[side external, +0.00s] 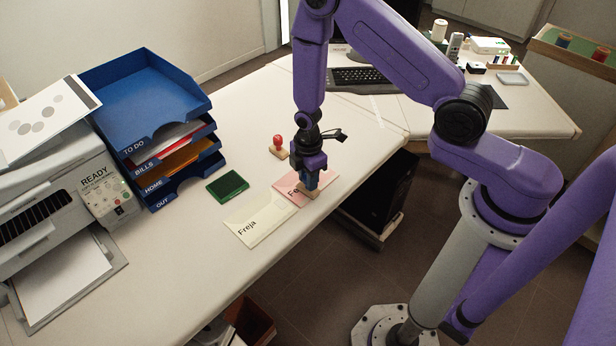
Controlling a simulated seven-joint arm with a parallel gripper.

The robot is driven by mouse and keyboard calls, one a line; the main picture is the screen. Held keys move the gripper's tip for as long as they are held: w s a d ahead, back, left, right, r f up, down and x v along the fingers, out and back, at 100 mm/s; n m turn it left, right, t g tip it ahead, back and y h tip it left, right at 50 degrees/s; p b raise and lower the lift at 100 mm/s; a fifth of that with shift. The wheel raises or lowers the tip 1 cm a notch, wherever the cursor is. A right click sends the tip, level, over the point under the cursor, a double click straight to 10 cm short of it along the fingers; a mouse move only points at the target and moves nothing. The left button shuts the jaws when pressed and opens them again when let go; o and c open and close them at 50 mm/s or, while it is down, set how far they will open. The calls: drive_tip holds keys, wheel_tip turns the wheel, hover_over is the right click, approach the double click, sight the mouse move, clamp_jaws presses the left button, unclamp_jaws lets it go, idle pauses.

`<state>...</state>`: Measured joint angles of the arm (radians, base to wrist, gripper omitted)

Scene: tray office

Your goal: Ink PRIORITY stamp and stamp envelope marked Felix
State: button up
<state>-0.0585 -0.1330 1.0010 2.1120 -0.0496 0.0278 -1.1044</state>
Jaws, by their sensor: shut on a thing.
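My gripper (311,176) is shut on a stamp with a wooden base (309,192); its handle is mostly hidden between the fingers and looks blue. The stamp is at the right part of a pink envelope (287,186); I cannot tell whether it touches the paper. The pink envelope's name starts with "Fe", and the rest is hidden by the stamp and gripper. A cream envelope (261,226) marked "Freja" lies at its lower left. A green ink pad (228,186) lies open to the left. The word on the stamp does not show.
A second stamp with a red handle (278,143) stands behind the pink envelope. A blue letter tray stack (150,105) and a printer (60,205) stand on the left. The desk's front edge (345,190) is close to the pink envelope. A keyboard (358,78) lies farther back.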

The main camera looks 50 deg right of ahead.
drive_tip(key=shift+r, duration=3.4)
